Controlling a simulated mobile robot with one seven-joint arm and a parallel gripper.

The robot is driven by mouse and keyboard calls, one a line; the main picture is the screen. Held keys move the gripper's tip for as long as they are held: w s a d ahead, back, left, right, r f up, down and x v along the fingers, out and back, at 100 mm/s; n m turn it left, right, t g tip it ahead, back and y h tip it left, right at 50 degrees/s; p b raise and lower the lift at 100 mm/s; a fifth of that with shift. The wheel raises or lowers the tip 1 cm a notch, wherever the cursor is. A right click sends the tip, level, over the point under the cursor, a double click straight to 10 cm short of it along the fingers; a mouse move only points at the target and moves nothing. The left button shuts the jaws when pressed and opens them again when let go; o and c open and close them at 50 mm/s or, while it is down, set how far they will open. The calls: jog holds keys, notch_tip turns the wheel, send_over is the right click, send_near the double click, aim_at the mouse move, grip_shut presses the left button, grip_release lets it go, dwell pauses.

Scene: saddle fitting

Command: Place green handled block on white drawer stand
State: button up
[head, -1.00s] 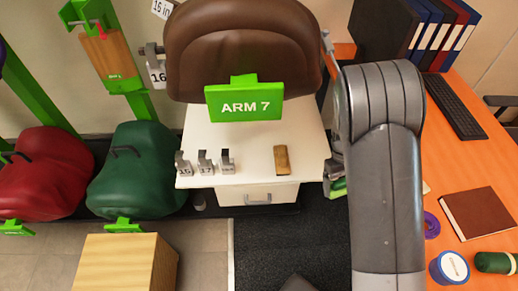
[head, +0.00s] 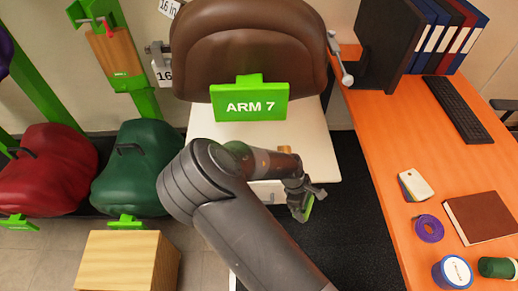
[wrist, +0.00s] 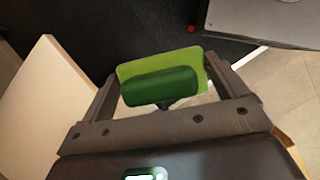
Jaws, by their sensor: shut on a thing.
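My gripper (head: 298,190) is shut on the green handled block (head: 308,208), beside the front right corner of the white drawer stand (head: 318,155). In the wrist view the block (wrist: 133,70) shows as a light green plate with a dark green handle between the fingers. The block is over dark floor there, apart from the stand. The stand's white top (wrist: 40,115) lies at the left of the wrist view. My arm hides much of the stand's front and left top in the head view.
A brown saddle with a green ARM 7 sign (head: 248,101) is above the back of the stand. A small wooden piece (head: 285,149) shows partly behind my arm. An orange desk (head: 390,130) stands at the right. Red and green saddles and a wooden box (head: 115,262) are at the left.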

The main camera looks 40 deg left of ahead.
jog(key=w+a+r+n+t+y, duration=0.1)
jog(key=w+a+r+n, duration=0.2)
jog(key=a, duration=0.4)
jog(key=w+a+r+n+t, duration=0.1)
jog(key=w+a+r+n, duration=0.1)
jog(key=w+a, duration=0.45)
jog(key=s+a+f, duration=0.2)
jog(key=a, duration=0.1)
jog(key=s+a+f, duration=0.2)
jog(key=a, duration=0.2)
jog(key=s+a+f, duration=0.2)
jog(key=a, duration=0.2)
jog(key=shift+s+a+f, duration=0.1)
jog(key=shift+s+f, duration=0.05)
jog(key=shift+s, duration=0.05)
jog(key=shift+f, duration=2)
jog(key=o, duration=0.8)
jog(key=shift+f, duration=0.1)
jog(key=shift+s+a+r, duration=0.15)
jog(key=shift+r, duration=1.5)
jog(key=shift+s+a+r, duration=0.15)
jog(key=shift+r, duration=1.55)
jog(key=shift+s+a+r, duration=0.15)
jog(key=shift+r, duration=1.5)
